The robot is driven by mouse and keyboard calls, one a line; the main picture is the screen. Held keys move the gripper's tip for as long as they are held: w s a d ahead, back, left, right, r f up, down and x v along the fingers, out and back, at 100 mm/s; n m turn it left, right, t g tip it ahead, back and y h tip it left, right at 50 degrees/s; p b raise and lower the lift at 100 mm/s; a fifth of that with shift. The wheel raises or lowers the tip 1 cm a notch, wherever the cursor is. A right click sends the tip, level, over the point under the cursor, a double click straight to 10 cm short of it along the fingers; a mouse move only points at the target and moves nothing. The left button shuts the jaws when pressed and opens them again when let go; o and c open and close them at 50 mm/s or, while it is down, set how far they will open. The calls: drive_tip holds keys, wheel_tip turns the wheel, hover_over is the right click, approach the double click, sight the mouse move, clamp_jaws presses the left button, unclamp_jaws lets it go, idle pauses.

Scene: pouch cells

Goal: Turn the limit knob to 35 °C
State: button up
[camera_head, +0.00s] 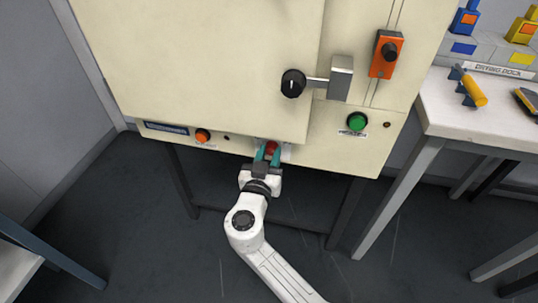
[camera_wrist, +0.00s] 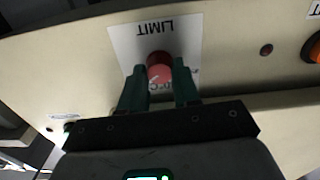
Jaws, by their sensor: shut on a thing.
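The limit knob (camera_head: 271,147) is a small red knob on the lower front panel of the cream cabinet, partly hidden by my gripper in the head view. In the wrist view the red knob (camera_wrist: 159,68) stands in front of a white label plate (camera_wrist: 127,40) reading "LIMIT", seen upside down. A pale mark shows on the knob face. The scale numbers are mostly hidden, and I cannot read the setting. My gripper (camera_head: 268,156) has its two teal fingers on either side of the knob, shut on it; they also show in the wrist view (camera_wrist: 159,87).
The cream cabinet (camera_head: 200,60) has a black door handle knob (camera_head: 293,83), a green button (camera_head: 356,122), an orange button (camera_head: 203,136), a small display (camera_head: 166,128) and an orange switch box (camera_head: 386,54). A white table (camera_head: 440,110) stands right. The floor below is open.

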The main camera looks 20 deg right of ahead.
drive_tip(key=shift+c, duration=0.6)
